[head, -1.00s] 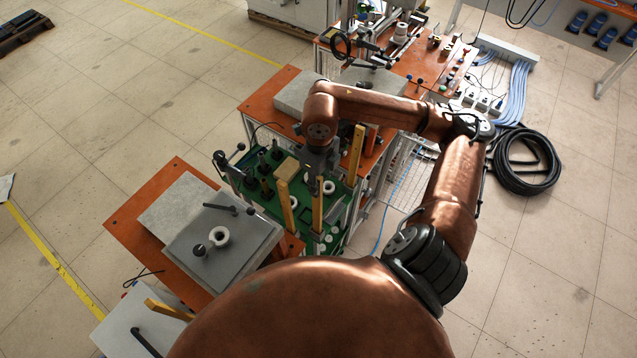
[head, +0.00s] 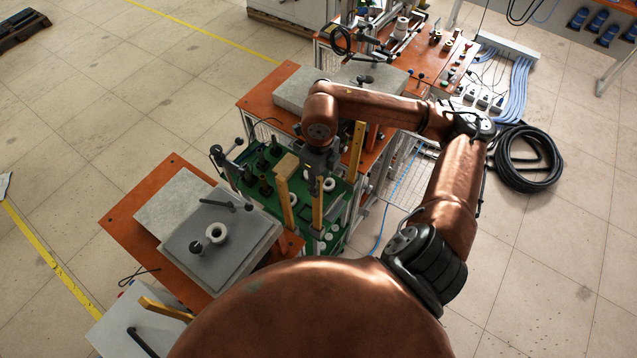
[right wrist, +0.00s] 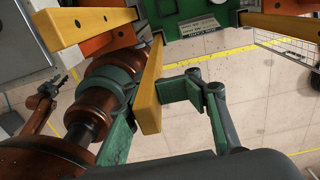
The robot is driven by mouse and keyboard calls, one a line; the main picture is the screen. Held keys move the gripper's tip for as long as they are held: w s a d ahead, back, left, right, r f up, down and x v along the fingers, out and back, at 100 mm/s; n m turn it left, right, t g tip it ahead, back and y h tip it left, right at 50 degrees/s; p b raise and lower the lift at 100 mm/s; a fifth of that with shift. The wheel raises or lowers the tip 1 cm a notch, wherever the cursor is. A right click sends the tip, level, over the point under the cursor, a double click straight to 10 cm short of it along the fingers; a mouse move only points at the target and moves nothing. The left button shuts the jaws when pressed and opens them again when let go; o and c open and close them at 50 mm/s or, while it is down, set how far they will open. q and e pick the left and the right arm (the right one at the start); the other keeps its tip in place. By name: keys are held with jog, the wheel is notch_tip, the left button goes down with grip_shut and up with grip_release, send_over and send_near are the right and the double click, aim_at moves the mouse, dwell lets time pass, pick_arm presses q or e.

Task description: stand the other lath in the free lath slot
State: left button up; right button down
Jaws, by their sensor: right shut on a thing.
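My right gripper (head: 318,168) hangs over the green board (head: 248,192), pointing down. It is shut on a yellow wooden lath (head: 317,212), which stands roughly upright; the lath also shows between the fingers in the right wrist view (right wrist: 150,90). I cannot tell whether its lower end sits in a slot. A second lath (head: 286,203) stands just left of it, and a third lath (head: 356,150) stands to the right. The lath slots themselves are hidden or too small to make out. A small dark jointed part at the left of the wrist view may be my left gripper.
A tan block (head: 287,166), dark fittings and white rings crowd the green board. A grey plate with a white ring (head: 216,233) lies on the orange table (head: 125,215) at the left. Another orange bench (head: 262,100) stands behind. A black cable coil (head: 524,160) lies on the floor.

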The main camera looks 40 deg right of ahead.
jog(key=c, duration=1.3)
grip_release()
jog(key=shift+o, duration=0.2)
notch_tip(320, 180, up, 12)
jog(key=shift+d, duration=0.15)
jog(key=shift+w, duration=0.1)
